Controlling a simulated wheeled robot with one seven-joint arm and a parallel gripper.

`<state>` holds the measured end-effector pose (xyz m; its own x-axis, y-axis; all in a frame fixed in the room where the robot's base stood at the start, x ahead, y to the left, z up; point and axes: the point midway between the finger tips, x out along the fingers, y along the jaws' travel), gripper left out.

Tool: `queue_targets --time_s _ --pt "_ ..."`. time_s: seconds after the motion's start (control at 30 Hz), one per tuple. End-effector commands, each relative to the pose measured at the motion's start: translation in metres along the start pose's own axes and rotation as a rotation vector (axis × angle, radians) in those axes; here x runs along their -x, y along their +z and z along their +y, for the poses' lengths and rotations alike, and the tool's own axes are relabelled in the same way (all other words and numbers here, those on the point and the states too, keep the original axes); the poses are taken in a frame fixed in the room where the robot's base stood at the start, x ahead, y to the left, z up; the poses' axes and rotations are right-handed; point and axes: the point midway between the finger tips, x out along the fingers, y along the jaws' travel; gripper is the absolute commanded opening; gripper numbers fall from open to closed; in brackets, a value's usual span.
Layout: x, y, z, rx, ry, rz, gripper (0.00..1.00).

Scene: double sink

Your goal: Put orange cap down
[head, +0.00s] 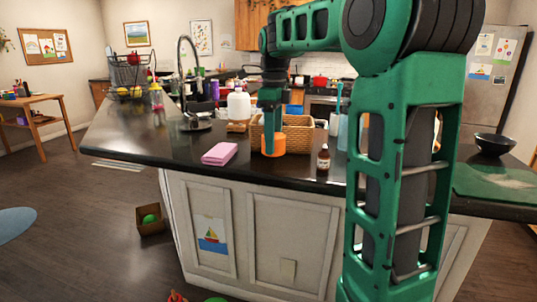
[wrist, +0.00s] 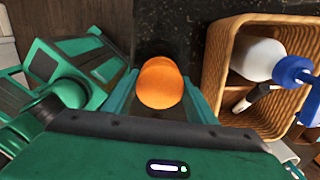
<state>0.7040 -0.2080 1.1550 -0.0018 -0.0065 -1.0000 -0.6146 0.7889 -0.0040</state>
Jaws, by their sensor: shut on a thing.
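The orange cap (wrist: 160,84) is between the two fingers of my gripper (wrist: 160,98) in the wrist view, and the gripper is shut on it. In the head view the orange cap (head: 273,146) shows under my gripper (head: 270,128), low over the dark counter near its front edge. Whether the cap touches the counter cannot be told. In the wrist view the fingers are on the left and right sides of the cap.
A wicker basket (head: 298,134) with bottles stands right behind the cap. Open dark counter (head: 135,138) is at the left.

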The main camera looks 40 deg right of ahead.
Motion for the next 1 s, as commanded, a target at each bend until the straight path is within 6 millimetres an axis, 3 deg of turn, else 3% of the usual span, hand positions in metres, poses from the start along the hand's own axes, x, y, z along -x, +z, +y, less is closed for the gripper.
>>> queue_targets --time_s 0.17,0.4,0.77,0.8,0.83,0.87,1.0 --pt "-0.009 0.0 -0.002 0.001 0.001 0.0 0.3" --pt "-0.039 0.0 -0.001 0.001 0.001 0.0 0.3" --pt "-0.043 0.0 -0.001 0.001 0.0 0.0 0.3" --pt "-0.043 0.0 -0.001 0.001 0.0 -0.001 0.58" --pt "-0.043 0.0 -0.001 0.001 0.0 -0.001 0.66" --pt "-0.043 0.0 -0.001 0.001 0.0 -0.001 0.7" --pt "-0.043 0.0 -0.001 0.001 0.0 -0.001 0.7"
